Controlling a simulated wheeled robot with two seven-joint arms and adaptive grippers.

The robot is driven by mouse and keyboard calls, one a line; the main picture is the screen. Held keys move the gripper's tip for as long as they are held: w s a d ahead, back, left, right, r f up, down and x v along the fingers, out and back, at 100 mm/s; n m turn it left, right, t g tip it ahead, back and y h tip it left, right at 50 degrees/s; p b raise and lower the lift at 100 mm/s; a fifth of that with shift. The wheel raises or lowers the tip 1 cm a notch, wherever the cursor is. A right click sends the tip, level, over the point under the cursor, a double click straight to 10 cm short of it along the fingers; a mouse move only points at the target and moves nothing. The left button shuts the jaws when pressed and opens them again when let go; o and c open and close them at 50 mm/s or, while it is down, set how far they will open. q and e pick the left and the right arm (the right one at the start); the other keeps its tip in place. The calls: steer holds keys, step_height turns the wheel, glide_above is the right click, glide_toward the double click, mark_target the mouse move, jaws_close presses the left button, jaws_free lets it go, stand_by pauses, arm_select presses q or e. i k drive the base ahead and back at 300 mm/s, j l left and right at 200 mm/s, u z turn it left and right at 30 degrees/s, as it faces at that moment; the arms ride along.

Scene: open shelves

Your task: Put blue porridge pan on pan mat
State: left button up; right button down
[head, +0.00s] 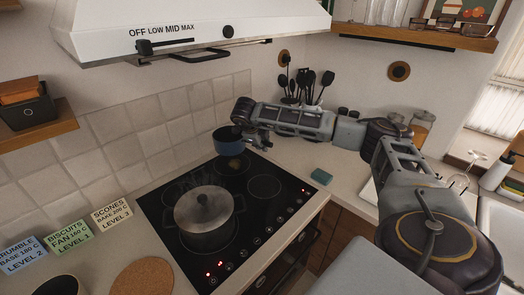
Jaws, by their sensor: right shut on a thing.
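The blue porridge pan (229,144) is at the rear of the black hob, by the tiled wall. I cannot tell whether its base touches the glass or is slightly above it. My right gripper (253,137) reaches in from the right and is shut on the pan at its right side; the handle is mostly hidden by the fingers. A round cork mat (143,279), likely the pan mat, lies bare on the counter left of the hob, cut by the bottom edge. My left gripper is not in view.
A lidded steel pot (205,216) stands on the hob (264,212) between pan and mat. Recipe cards (111,213) lean along the wall. A dark round item (58,286) is left of the mat. The hood (190,25) hangs above; a teal sponge (321,176) lies right.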

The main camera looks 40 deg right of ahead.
mark_target(169, 276)
steer(key=k+l, duration=0.7)
steer(key=k, duration=0.15)
